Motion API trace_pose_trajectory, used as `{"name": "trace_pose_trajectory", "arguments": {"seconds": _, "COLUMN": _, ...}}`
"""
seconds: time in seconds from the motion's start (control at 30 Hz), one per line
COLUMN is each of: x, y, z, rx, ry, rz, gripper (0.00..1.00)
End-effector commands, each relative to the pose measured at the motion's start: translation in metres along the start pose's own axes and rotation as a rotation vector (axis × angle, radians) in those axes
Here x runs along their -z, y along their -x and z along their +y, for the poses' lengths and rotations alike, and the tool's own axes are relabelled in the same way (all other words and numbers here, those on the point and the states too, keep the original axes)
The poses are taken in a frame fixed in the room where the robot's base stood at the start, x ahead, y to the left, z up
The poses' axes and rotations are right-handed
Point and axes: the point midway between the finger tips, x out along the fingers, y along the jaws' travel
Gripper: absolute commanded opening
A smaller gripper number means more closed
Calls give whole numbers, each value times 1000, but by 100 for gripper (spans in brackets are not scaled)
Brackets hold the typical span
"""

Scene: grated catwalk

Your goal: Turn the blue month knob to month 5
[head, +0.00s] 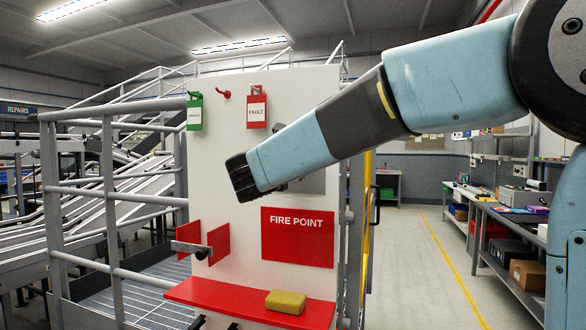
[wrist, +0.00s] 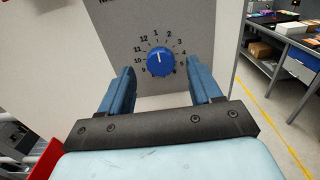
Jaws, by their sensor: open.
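The blue month knob (wrist: 159,62) is on a grey plate (wrist: 112,24) with a ring of printed month numbers. Its white pointer line points up, close to the 1. My gripper (wrist: 160,75) is open, with one blue finger at each side of the knob in the wrist view. I see a gap between each finger and the knob; the distance in depth is unclear. In the head view my arm hides the knob, and only part of the grey plate (head: 313,181) shows.
The white board also carries a red FIRE POINT sign (head: 297,250), a green tag (head: 195,113) and a red FAULT tag (head: 257,111). A red shelf (head: 232,301) with a yellow block (head: 286,302) juts out below. Railings (head: 108,200) stand left; a workbench (head: 507,238) stands right.

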Motion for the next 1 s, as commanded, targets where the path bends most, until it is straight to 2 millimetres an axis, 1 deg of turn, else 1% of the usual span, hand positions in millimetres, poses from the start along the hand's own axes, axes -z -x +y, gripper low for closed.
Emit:
{"name": "trace_pose_trajectory", "arguments": {"seconds": 0.03, "x": 1, "y": -7, "z": 0, "rx": 1, "ry": 1, "rz": 1, "gripper": 64}}
{"name": "trace_pose_trajectory", "arguments": {"seconds": 0.1, "x": 1, "y": -14, "z": 0, "rx": 1, "ry": 0, "rz": 2, "gripper": 64}}
{"name": "trace_pose_trajectory", "arguments": {"seconds": 0.2, "x": 0, "y": -21, "z": 0, "rx": 1, "ry": 0, "rz": 1, "gripper": 64}}
{"name": "trace_pose_trajectory", "arguments": {"seconds": 0.33, "x": 0, "y": -24, "z": 0, "rx": -1, "ry": 0, "rz": 1, "gripper": 64}}
{"name": "trace_pose_trajectory", "arguments": {"seconds": 0.57, "x": 0, "y": -25, "z": 0, "rx": -1, "ry": 0, "rz": 1, "gripper": 64}}
{"name": "trace_pose_trajectory", "arguments": {"seconds": 0.67, "x": 0, "y": -25, "z": 0, "rx": -1, "ry": 0, "rz": 1, "gripper": 56}}
{"name": "trace_pose_trajectory", "arguments": {"seconds": 1.0, "x": 0, "y": -24, "z": 1, "rx": -2, "ry": 0, "rz": 1, "gripper": 23}}
